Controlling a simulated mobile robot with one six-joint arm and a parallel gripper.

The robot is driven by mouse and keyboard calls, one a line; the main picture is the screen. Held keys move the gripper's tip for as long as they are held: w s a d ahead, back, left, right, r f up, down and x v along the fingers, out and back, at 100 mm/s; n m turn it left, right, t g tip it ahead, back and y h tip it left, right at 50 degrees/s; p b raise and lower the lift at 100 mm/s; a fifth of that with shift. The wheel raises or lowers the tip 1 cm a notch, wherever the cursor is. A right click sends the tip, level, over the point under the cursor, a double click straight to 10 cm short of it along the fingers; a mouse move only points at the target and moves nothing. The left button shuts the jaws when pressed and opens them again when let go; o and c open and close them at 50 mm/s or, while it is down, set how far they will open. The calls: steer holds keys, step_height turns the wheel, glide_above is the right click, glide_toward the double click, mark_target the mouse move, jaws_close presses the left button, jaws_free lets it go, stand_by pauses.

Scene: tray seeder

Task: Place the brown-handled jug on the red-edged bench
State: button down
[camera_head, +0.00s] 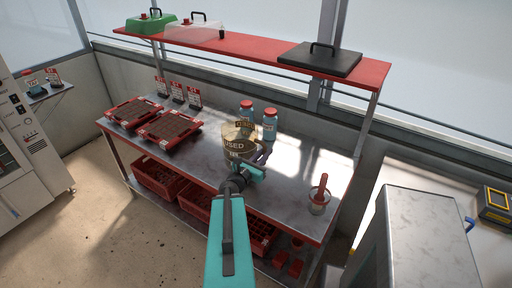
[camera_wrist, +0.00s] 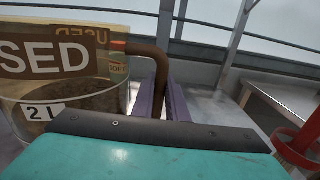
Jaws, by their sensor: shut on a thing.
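The jug (camera_head: 238,146) is clear, with a brown "USED" label, and shows over the middle of the red-edged bench (camera_head: 290,186), which has a grey metal top. In the wrist view the jug (camera_wrist: 62,98) fills the left side, looks upright and carries a "2 L" mark. Its brown handle (camera_wrist: 146,52) runs down between the purple fingers of my gripper (camera_wrist: 165,100). My gripper (camera_head: 263,155) is shut on this handle, on the jug's right side. The jug's base is hidden, so I cannot tell whether it touches the bench.
Two blue bottles (camera_head: 270,127) with red caps stand just behind the jug. Two red trays (camera_head: 168,129) sit at the bench's left. A red shelf (camera_head: 255,55) spans above. Bare top lies right of the jug.

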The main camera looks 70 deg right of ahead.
steer(key=shift+w+d+f+b, duration=0.1)
steer(key=shift+w+d+b, duration=0.35)
steer(key=shift+b, duration=2.05)
steer(key=shift+w+d+f+b, duration=0.1)
steer(key=shift+w+d+b, duration=0.35)
steer(key=shift+b, duration=2)
steer(key=w+d+p, duration=0.1)
steer(key=w+d, duration=0.3)
steer(key=d, duration=0.4)
steer(key=shift+w+d+f, duration=0.25)
steer(key=shift+w+d, duration=0.05)
steer(key=shift+w, duration=0.05)
steer(key=shift+d, duration=0.1)
steer(key=shift+w+d+f+p, duration=0.15)
steer(key=shift+f+p, duration=0.15)
steer(key=shift+f, duration=0.6)
steer(key=shift+w+d+f+p, duration=0.1)
steer(key=shift+f+p, duration=0.2)
steer(key=shift+f, duration=0.75)
steer(key=c, duration=1.7)
jaws_free()
steer(key=shift+c, duration=0.2)
